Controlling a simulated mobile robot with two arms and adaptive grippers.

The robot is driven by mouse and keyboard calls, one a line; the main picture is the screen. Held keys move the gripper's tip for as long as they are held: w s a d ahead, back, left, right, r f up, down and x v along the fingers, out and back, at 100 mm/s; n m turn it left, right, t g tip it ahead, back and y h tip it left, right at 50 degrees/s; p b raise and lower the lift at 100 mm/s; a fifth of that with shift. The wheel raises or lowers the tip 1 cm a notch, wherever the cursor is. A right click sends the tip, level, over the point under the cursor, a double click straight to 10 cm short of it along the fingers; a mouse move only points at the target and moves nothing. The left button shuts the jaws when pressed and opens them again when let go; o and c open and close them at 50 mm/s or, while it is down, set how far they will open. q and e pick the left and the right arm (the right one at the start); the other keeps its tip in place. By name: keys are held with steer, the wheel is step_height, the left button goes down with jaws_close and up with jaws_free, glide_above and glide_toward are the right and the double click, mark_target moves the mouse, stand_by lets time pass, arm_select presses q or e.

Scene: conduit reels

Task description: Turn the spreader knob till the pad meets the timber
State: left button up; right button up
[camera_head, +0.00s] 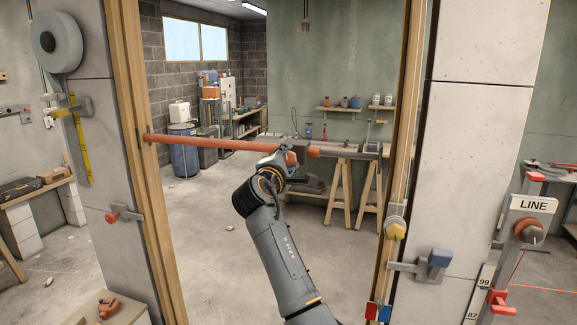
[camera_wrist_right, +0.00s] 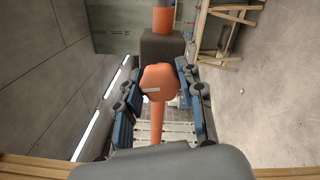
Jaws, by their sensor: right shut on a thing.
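The orange spreader bar (camera_head: 215,144) spans the door frame. Its left end is at the left timber (camera_head: 135,150). Past a dark block (camera_head: 298,150), an orange sleeve and a grey rod lead right to a dark pad (camera_head: 372,147). A narrow gap seems to show between the pad and the right timber (camera_head: 407,100). My right gripper (camera_head: 276,163) is at the bar beside the block. In the right wrist view, the orange spreader knob (camera_wrist_right: 158,82) with a pale mark sits between its fingers, which are shut on it. My left gripper is not in view.
Concrete piers flank the opening, with a tape reel (camera_head: 57,42) on the left one. A LINE stand (camera_head: 533,205) is far right. A workbench (camera_head: 340,152) stands beyond; the floor inside is mostly clear.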

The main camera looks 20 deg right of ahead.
steer(key=m+b, duration=0.2)
steer(key=m, duration=0.2)
steer(key=shift+m+b, duration=0.3)
steer(key=m+b, duration=0.2)
steer(key=m, duration=0.2)
steer(key=shift+m, duration=0.4)
steer(key=m+b, duration=0.2)
steer(key=m, duration=0.2)
steer(key=shift+m, duration=0.3)
steer(key=m+b, duration=0.2)
steer(key=m, duration=0.2)
steer(key=shift+r, duration=0.1)
steer(key=m+b, duration=0.1)
steer(key=m, duration=0.4)
steer(key=shift+r, duration=0.1)
steer(key=m, duration=0.4)
steer(key=shift+m+b, duration=0.3)
steer(key=m, duration=0.4)
steer(key=shift+r, duration=0.1)
steer(key=m, duration=0.4)
steer(key=shift+b, duration=0.35)
steer(key=shift+m, duration=0.4)
